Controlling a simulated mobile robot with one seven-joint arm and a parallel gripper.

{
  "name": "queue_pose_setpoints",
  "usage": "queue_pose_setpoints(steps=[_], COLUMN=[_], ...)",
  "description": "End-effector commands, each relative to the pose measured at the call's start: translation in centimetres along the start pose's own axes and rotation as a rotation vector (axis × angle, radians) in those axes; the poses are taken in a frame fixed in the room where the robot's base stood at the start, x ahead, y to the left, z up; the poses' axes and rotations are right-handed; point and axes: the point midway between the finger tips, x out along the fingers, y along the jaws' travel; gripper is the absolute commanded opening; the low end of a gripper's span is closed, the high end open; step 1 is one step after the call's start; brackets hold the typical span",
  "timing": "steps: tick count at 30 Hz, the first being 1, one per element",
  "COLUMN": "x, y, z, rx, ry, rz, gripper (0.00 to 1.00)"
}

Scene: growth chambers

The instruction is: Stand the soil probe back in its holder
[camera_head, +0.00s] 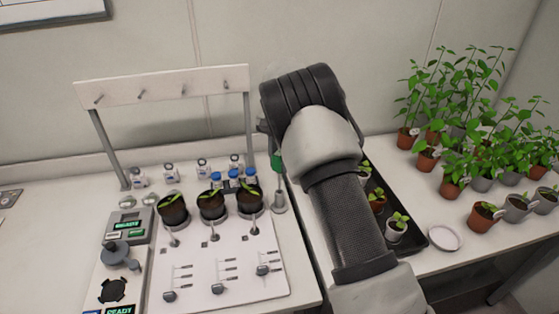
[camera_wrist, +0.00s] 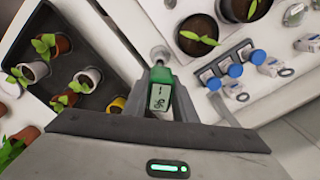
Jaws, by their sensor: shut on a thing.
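The soil probe has a green body with a small display, seen in the wrist view (camera_wrist: 161,94) and partly in the head view (camera_head: 277,162). My gripper (camera_wrist: 165,104) is shut on this green body, one finger on each side. In the head view my arm hides most of the gripper. A small grey metal holder (camera_head: 279,203) stands on the bench directly below the probe. It shows as a round metal piece (camera_wrist: 160,54) just beyond the probe's end in the wrist view. I cannot tell whether the probe's tip is inside it.
Left of the holder are blue-capped bottles (camera_head: 233,175) and potted seedlings (camera_head: 211,206) on a white board (camera_head: 190,276). Right of it, a black tray (camera_head: 411,217) holds small pots. A peg rack (camera_head: 160,86) stands behind. Several leafy plants crowd the right bench.

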Motion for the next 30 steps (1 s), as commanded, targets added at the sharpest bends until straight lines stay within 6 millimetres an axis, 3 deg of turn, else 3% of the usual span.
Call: queue_pose_setpoints(steps=[11, 30], x=[0.1, 2.0], y=[0.0, 0.0], z=[0.0, 0.0], rx=[0.0, 0.0], ry=[0.0, 0.0], rz=[0.0, -0.001], gripper=[0.0, 0.0])
